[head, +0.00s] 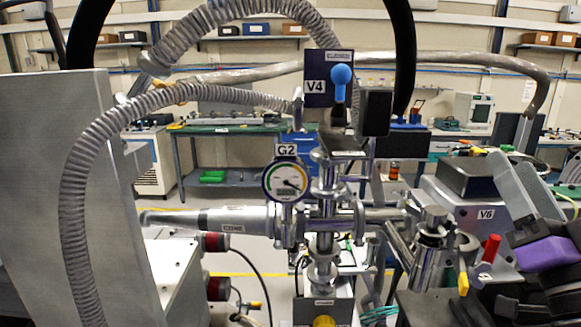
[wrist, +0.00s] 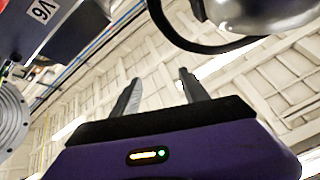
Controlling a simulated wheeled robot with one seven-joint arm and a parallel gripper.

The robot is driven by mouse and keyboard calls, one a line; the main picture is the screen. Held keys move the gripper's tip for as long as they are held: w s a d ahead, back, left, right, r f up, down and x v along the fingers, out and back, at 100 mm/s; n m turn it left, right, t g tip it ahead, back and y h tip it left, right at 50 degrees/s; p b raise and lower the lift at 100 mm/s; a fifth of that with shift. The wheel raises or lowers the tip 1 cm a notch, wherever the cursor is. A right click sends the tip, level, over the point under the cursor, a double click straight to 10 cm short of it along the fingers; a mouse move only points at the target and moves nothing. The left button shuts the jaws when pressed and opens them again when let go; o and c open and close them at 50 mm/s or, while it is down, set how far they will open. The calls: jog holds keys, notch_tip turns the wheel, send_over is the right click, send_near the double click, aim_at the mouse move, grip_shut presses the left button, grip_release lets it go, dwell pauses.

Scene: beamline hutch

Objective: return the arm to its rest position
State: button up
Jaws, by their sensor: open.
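My gripper (wrist: 159,80) shows in the wrist view with its two dark fingers apart and nothing between them. Its purple body with small lit indicators fills the bottom of that view. Past the fingers are the pale ceiling and wall beams. In the head view, a purple and black part of my arm (head: 547,252) is at the right edge, beside the V6 box (head: 484,215).
A pipe assembly with gauge G2 (head: 286,180) and the blue-knobbed V4 valve (head: 340,76) stands in the middle. A ribbed hose (head: 78,200) arches at left beside a large grey panel (head: 50,190). In the wrist view, a rounded metal part (wrist: 255,12) is close at upper right.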

jog(key=s+a+f+m+g+h, duration=0.1)
jog(key=s+f+m+g+h, duration=0.15)
jog(key=s+f, duration=0.55)
jog(key=s+a+f+m+g+h, duration=0.15)
jog(key=s+f+h, duration=0.25)
jog(key=f, duration=0.8)
jog(key=s+a+f+n+g+y, duration=0.2)
jog(key=s+f, duration=0.6)
jog(key=s, duration=0.4)
jog(key=s+a+f+n+g+y, duration=0.3)
jog(key=s+f, duration=0.6)
jog(key=s, duration=0.3)
jog(key=a+n+g, duration=0.1)
jog(key=a+n, duration=0.1)
jog(key=a, duration=0.1)
jog(key=shift+s+a+n+y, duration=0.3)
jog(key=shift+a+n+y, duration=0.05)
jog(key=shift+a+n, duration=0.05)
